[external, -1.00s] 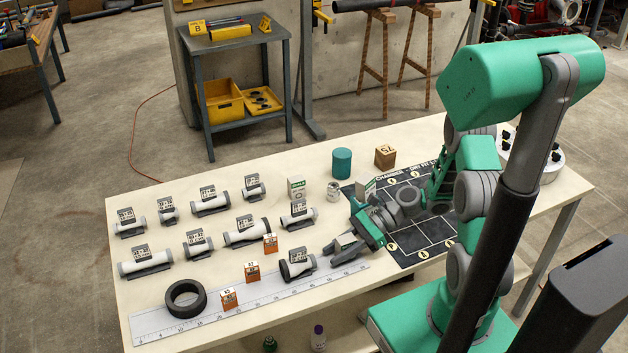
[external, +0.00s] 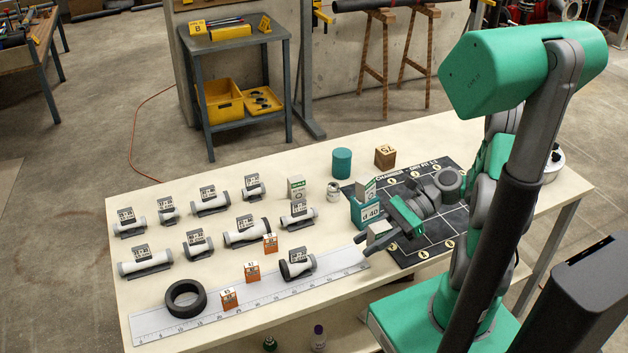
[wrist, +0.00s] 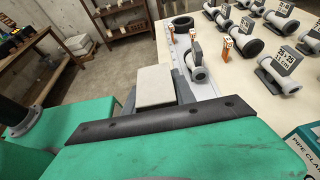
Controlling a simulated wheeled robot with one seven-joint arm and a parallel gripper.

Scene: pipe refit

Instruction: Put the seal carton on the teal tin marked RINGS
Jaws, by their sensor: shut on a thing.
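My gripper (external: 378,236) is shut on a plain pale carton (wrist: 154,86), which shows between the fingers in the wrist view. In the external view the carton is a small pale block (external: 379,230) held over the near left edge of the dark mat. Its print cannot be read. A plain-looking teal tin (external: 342,163) stands upright at the back of the table, apart from my gripper; no marking is legible on it. A white and green carton (external: 297,189) stands left of it, its label too small to read for sure.
A teal pipe-clamp box (external: 364,213) marked d 40 stands close beside my gripper. A small white can (external: 333,191) and a brown cube (external: 385,156) stand near the tin. Several pipe pieces, orange boxes, a black ring (external: 185,300) and a ruler (external: 190,320) fill the left.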

